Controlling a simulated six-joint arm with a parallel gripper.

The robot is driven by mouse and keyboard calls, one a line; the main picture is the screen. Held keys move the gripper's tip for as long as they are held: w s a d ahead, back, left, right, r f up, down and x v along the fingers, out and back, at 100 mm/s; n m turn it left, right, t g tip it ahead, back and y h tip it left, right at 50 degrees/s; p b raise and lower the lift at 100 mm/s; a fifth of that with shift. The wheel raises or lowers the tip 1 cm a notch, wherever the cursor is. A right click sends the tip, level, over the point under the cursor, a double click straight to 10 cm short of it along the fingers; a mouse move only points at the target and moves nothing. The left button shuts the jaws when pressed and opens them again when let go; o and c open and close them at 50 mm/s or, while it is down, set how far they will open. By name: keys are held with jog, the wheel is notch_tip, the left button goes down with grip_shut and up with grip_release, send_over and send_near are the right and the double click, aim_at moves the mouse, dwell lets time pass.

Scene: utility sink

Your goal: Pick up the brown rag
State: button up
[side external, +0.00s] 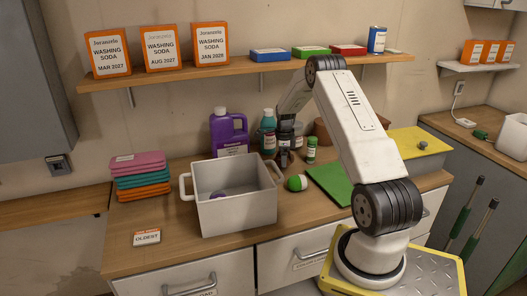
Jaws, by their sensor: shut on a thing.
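My gripper (284,154) is dark and small in the view, pointing down just behind the right rear of the grey tub (235,213). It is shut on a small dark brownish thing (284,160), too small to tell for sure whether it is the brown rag. A brown rounded thing (321,131) shows partly behind my arm; it looks more like a pot than cloth.
A purple jug (228,133), a teal bottle (268,132) and small jars crowd around my gripper. A green-and-white ball-like thing (297,183) and a green mat (329,184) lie to the right. The shelf (240,72) overhangs the back. The counter's front left is mostly clear.

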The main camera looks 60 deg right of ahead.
jog(key=s+a+r, duration=0.9)
jog(key=s, duration=0.1)
jog(key=shift+a+r, duration=0.3)
dwell(0.5)
jog(key=shift+r, duration=0.1)
